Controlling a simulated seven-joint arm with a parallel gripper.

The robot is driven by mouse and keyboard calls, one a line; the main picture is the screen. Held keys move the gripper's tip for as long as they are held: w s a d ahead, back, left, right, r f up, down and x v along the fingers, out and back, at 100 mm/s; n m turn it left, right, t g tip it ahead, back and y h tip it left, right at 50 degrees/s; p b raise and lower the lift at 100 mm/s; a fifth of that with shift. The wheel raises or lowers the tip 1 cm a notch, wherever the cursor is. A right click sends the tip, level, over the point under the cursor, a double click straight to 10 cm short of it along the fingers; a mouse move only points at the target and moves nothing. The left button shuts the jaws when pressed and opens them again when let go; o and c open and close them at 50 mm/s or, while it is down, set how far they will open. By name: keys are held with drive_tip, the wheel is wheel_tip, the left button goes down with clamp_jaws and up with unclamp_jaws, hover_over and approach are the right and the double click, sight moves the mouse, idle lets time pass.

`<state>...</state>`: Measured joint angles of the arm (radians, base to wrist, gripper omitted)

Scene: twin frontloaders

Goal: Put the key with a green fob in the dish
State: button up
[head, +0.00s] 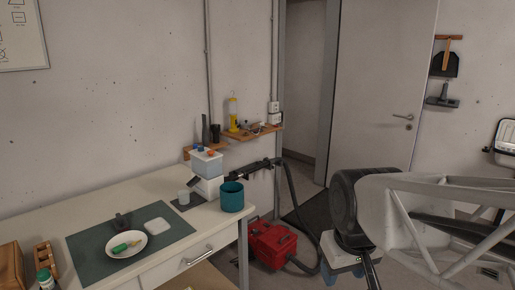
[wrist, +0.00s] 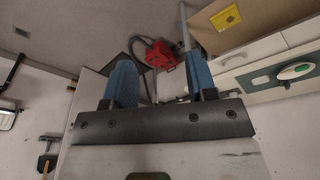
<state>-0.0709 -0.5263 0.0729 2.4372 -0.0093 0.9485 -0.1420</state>
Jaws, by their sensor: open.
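A round white plate-like dish (head: 126,253) lies on the dark green mat on the table at left. A green item (head: 120,248) with a small yellowish end lies on it; it looks like the green fob, but is too small to tell for sure. The dish (wrist: 296,77) and green item (wrist: 300,69) also show at the right of the wrist view. A small white square item (head: 158,227) lies to the right of the dish. My gripper (wrist: 161,80) is open and empty, its blue fingers wide apart. It hangs off to the right of the table, far from the dish.
A dark item (head: 122,220) lies behind the dish on the mat (head: 85,257). A teal pot (head: 232,197) and a white-blue appliance (head: 207,172) stand at the table's right end. A red vacuum (head: 273,247) with a hose sits on the floor. A green-and-white bottle (head: 45,280) stands front left.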

drive_tip(key=s+d+f+m, duration=0.2)
drive_tip(key=s, duration=0.3)
drive_tip(key=shift+s+d+f+m, duration=0.15)
drive_tip(key=shift+s+d+m, duration=0.15)
drive_tip(key=shift+s+d, duration=0.1)
